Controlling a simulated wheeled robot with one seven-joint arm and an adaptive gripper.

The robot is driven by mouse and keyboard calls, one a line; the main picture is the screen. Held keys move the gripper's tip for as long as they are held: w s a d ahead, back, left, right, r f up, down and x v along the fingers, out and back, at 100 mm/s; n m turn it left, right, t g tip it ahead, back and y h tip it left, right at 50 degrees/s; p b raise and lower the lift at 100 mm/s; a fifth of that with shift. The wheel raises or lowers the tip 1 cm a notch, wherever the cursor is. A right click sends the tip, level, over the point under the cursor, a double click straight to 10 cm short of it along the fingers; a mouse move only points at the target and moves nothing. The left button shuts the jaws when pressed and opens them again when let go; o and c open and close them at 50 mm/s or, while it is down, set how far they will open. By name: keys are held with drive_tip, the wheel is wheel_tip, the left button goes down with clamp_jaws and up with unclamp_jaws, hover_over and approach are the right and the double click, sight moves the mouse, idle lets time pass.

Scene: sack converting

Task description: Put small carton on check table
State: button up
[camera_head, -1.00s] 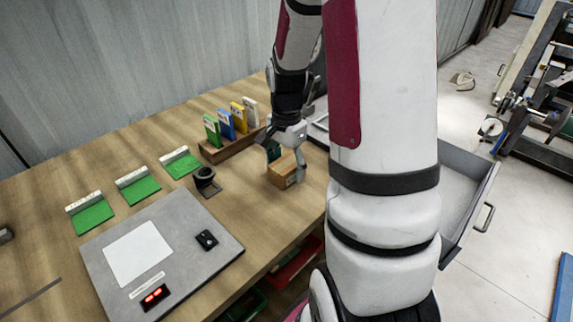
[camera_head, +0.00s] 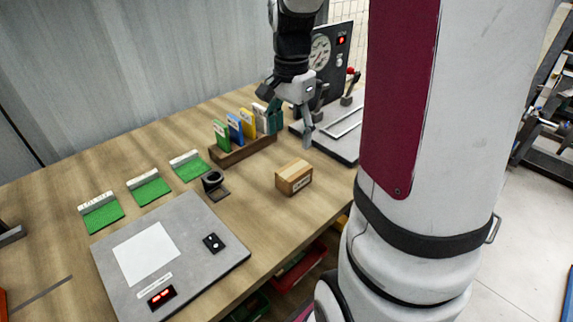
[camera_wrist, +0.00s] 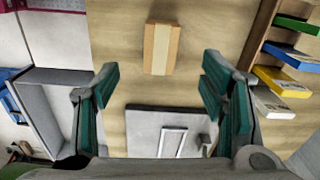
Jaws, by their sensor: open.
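The small carton (camera_head: 294,177) is a brown box with a tape strip and a label, resting on the wooden table (camera_head: 259,215). In the wrist view the carton (camera_wrist: 161,48) lies beyond the fingertips, roughly centred between them. My gripper (camera_head: 290,128) is open and empty, raised above the table behind the carton and apart from it. In the wrist view its green-padded fingers (camera_wrist: 163,85) are spread wide. I cannot tell for certain which surface is the check table.
A wooden rack (camera_head: 243,149) with coloured booklets stands behind the carton. A grey plate with a frame (camera_head: 347,124) and a gauge panel (camera_head: 322,52) are at the back right.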

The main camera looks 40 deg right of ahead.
drive_tip(key=s+a+r+n+t, duration=0.1)
drive_tip(key=s+a+r+n, duration=0.25)
drive_tip(key=a, duration=0.25)
drive_tip(key=s+a+r+n, duration=0.3)
drive_tip(key=s+a+n, duration=0.1)
drive_tip(key=a, duration=0.1)
drive_tip(key=s+a+n+t, duration=0.1)
drive_tip(key=s+a+n, duration=0.6)
drive_tip(key=s+n, duration=0.2)
drive_tip(key=shift+s+a+f+t, duration=0.15)
drive_tip(key=shift+s+t, duration=0.25)
drive_tip(key=shift+s, duration=0.2)
